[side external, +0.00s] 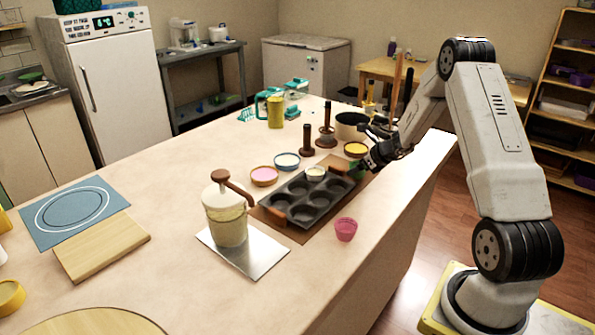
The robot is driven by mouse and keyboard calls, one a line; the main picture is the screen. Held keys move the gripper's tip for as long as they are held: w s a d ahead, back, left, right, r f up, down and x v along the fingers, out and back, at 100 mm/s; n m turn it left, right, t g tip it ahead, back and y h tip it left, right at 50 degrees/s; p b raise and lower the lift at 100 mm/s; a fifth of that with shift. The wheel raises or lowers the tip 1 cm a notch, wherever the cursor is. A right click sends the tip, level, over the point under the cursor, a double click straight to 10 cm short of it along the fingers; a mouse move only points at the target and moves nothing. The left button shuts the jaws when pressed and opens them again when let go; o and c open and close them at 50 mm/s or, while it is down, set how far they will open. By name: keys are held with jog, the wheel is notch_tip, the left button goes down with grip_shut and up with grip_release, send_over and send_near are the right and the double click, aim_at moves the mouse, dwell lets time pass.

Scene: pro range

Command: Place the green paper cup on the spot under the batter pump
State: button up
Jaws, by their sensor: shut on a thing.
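My gripper (369,164) is over the back right end of the muffin tray and is shut on the green paper cup (357,168). Only a small part of the cup shows beside the dark fingers. I cannot tell whether the cup touches anything below it. The batter pump (226,222) is a cream-filled clear jar with a brown lid and spout, standing on a silver plate (262,255) at the front. The pump's spout points right, toward the tray. No cup is visible under the spout.
The dark muffin tray (307,207) lies between pump and gripper, with a cream cup (316,174) in one back hollow. A pink cup (346,229) stands right of the tray. Bowls, including a pink one (264,176), line its far side. The front right counter is clear.

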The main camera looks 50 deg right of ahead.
jog(key=shift+f, duration=0.7)
jog(key=shift+f, duration=0.15)
jog(key=o, duration=1.1)
jog(key=shift+s+r, duration=0.3)
jog(key=shift+r, duration=0.25)
jog(key=shift+v, duration=5.5)
